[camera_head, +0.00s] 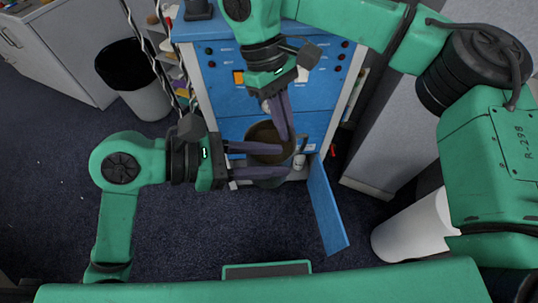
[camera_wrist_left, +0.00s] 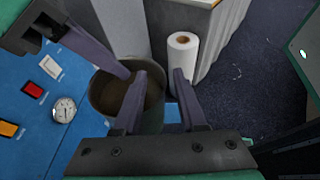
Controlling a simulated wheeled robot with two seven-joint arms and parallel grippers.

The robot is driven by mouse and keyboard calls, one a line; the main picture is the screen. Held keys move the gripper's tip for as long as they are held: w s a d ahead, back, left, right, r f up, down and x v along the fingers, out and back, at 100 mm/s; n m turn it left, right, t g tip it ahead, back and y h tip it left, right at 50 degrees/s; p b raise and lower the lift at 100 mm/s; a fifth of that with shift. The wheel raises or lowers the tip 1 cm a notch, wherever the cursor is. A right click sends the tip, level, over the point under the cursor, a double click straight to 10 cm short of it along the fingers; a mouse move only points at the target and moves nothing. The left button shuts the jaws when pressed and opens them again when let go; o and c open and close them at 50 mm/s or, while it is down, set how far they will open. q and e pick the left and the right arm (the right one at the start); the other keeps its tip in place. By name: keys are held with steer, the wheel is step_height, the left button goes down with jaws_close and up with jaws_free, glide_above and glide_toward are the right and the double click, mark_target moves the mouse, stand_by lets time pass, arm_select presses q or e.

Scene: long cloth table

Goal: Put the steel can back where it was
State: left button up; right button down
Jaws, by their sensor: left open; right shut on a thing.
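The steel can (camera_head: 262,133) is a round, open-topped vessel with a brownish inside, in front of the blue cabinet in the head view. It also shows in the left wrist view (camera_wrist_left: 122,92), left of centre. My right gripper (camera_head: 286,136) comes down from above and is shut on the can at its rim. My left gripper (camera_head: 287,160) is open, its two fingers pointing right across the lower part of the can. In the left wrist view one left finger overlaps the can and the other is clear to its right; contact cannot be told. The fingers hide part of the can.
The blue cabinet (camera_head: 225,80) has buttons and a gauge on its front. A blue door panel (camera_head: 328,210) stands open at its lower right. A black-topped bin (camera_head: 145,98) stands at left and a white roll (camera_head: 410,232) at right. Dark carpet (camera_head: 190,240) is clear below.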

arm_select(q)
jaws_close()
steer(key=shift+w+a, duration=0.1)
steer(key=shift+w, duration=0.05)
arm_select(e)
steer(key=shift+s, duration=0.1)
stand_by(1.0)
